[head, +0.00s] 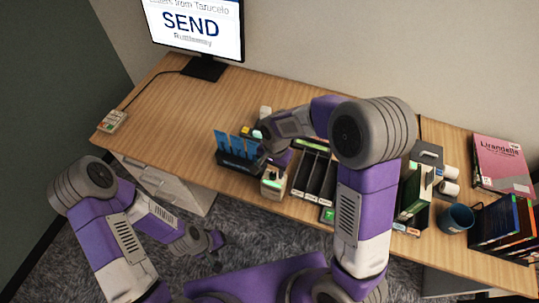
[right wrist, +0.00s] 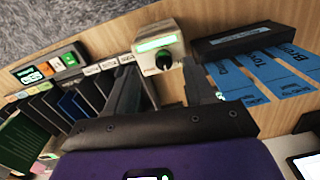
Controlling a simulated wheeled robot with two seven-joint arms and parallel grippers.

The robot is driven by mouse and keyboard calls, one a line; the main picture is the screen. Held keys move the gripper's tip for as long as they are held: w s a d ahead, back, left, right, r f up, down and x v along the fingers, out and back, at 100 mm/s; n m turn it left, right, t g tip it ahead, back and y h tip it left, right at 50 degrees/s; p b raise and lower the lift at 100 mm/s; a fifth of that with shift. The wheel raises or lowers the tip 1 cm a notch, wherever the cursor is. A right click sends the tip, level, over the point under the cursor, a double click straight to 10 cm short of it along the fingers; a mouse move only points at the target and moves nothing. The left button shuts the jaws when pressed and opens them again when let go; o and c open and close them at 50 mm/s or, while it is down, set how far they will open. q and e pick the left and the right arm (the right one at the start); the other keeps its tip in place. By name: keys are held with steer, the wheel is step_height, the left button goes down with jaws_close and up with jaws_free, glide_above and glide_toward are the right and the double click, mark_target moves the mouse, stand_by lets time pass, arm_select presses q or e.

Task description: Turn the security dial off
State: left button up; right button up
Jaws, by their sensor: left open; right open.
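The security dial (head: 271,188) is a small pale box at the desk's front edge. In the right wrist view the dial (right wrist: 165,60) shows a black round knob with a lit green display beside it; the display's text is too small to read. My right gripper (head: 275,167) is just above and behind it in the head view. My left gripper (head: 212,243) is open and empty, low over the carpet before the desk.
A dark holder with blue cards (head: 237,150) stands left of the dial. A black slotted sorter (head: 315,177) stands right of it. A monitor (head: 204,65) is at the back, a keypad (head: 113,121) at far left, a mug (head: 456,218) at right.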

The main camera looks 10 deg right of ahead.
mark_target(273, 174)
steer(key=shift+w+d+r, duration=0.1)
steer(key=shift+w+r, duration=0.2)
steer(key=shift+r, duration=0.2)
steer(key=shift+w+r, duration=0.25)
steer(key=shift+r, duration=0.2)
steer(key=shift+w+m, duration=0.15)
steer(key=shift+m, duration=0.15)
step_height(273, 174, down, 7)
steer(key=shift+b, duration=0.45)
steer(key=shift+c, duration=0.2)
jaws_close()
